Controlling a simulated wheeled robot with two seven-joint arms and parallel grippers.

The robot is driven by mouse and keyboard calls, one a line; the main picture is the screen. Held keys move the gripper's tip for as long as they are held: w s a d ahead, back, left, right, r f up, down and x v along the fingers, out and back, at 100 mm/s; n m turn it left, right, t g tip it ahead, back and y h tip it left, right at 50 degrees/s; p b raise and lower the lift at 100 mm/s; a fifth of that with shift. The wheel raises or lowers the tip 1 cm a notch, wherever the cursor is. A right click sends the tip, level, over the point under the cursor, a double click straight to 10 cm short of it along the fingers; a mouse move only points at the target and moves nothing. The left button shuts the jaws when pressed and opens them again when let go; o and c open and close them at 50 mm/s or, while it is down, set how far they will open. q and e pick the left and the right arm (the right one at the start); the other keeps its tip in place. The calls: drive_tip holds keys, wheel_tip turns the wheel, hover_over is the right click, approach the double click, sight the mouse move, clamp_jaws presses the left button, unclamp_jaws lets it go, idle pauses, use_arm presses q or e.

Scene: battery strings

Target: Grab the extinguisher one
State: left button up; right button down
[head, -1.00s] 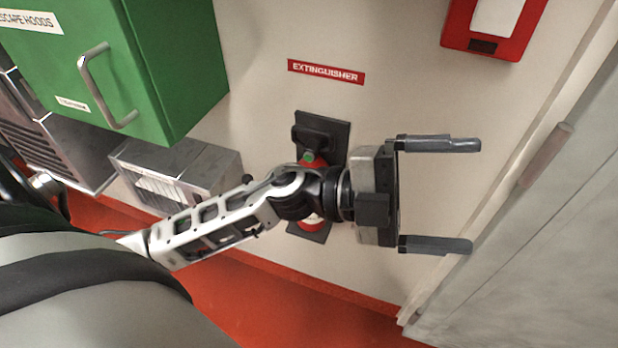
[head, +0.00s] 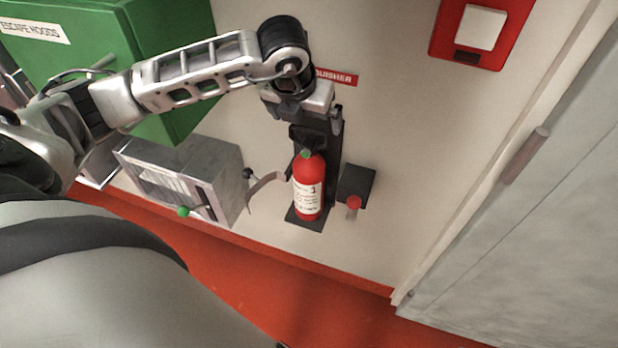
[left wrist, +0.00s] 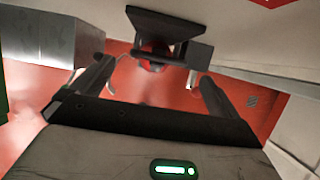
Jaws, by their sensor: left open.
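The red extinguisher (head: 309,190), with a white label and a green spot at its top, stands upright in a black wall bracket (head: 312,222) in the head view. My left gripper (head: 312,112) is over the top of the extinguisher and bracket, with its fingers partly hidden there. In the left wrist view the two fingers of my left gripper (left wrist: 155,75) are spread apart with nothing held between them. A dark bracket part and a little red show beyond them; the extinguisher is mostly hidden there. My right gripper is not in view.
A small dark box with a red knob (head: 354,203) is right of the extinguisher. A curved lever (head: 265,183) and grey metal box (head: 222,170) are left. A green cabinet (head: 180,30) is upper left; a grey door (head: 520,220) is right. Red floor (head: 300,295) is clear below.

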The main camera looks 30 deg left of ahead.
sight(311, 138)
use_arm(q)
drive_tip(key=x, duration=0.3)
drive_tip(key=shift+w+f, duration=0.1)
drive_tip(key=shift+f, duration=0.1)
drive_tip(key=b+x, duration=0.2)
drive_tip(key=x, duration=0.2)
drive_tip(key=shift+w+a+f, duration=0.1)
drive_tip(key=shift+w+f, duration=0.1)
drive_tip(key=shift+f, duration=0.1)
drive_tip(key=shift+r, duration=0.1)
drive_tip(key=c, duration=1.9)
drive_tip(key=shift+w+r, duration=0.2)
drive_tip(key=shift+r, duration=0.05)
drive_tip(key=shift+c, duration=0.2)
